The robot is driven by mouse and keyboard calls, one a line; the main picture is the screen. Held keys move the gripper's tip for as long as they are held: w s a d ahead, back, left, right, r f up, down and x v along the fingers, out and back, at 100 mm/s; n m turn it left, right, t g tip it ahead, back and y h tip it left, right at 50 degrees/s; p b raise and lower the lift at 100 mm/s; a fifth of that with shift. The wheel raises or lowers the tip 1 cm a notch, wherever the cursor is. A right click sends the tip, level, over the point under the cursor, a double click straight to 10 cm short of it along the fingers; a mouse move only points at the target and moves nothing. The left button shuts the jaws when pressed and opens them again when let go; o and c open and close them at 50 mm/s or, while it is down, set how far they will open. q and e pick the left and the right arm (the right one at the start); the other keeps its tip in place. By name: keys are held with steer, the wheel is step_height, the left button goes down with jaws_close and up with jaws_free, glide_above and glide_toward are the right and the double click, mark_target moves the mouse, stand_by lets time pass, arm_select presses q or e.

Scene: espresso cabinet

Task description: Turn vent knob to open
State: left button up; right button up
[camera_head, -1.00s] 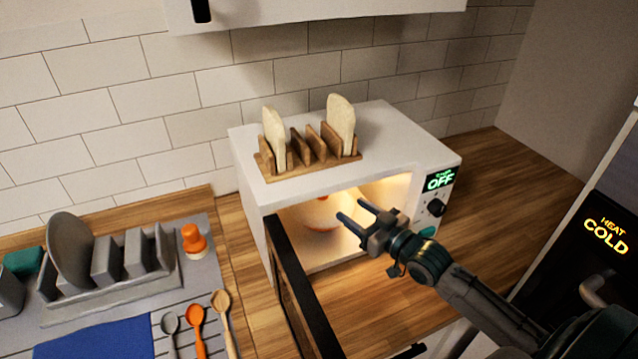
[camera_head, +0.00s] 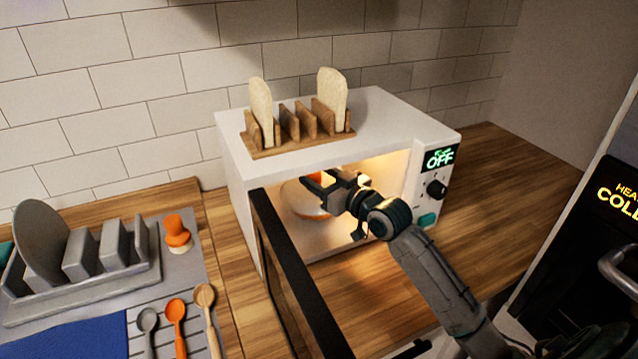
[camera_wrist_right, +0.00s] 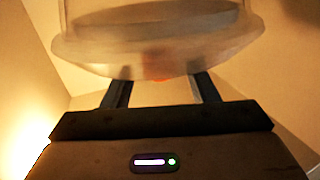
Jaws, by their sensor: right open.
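A covered dish (camera_head: 300,203) with an orange lower rim sits inside the lit, open microwave. A small orange part (camera_head: 315,177) shows at its top, partly behind my gripper; I take it for the vent knob, but cannot see its setting. My right gripper (camera_head: 315,180) reaches through the microwave opening, fingers apart and empty, close to the orange part. In the right wrist view the translucent lid (camera_wrist_right: 160,45) fills the top, just ahead of the two fingers (camera_wrist_right: 161,88). A blurred orange patch shows between them. I cannot tell whether they touch it. My left gripper is out of view.
The white microwave (camera_head: 395,115) has its door (camera_head: 290,285) swung open to the front left, and its display reads OFF. A toast rack (camera_head: 300,138) stands on top. A dish rack (camera_head: 90,280) and spoons lie left. The counter right is clear.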

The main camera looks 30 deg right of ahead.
steer(key=shift+w+a, duration=0.1)
steer(key=shift+w, duration=0.2)
steer(key=shift+c, duration=0.4)
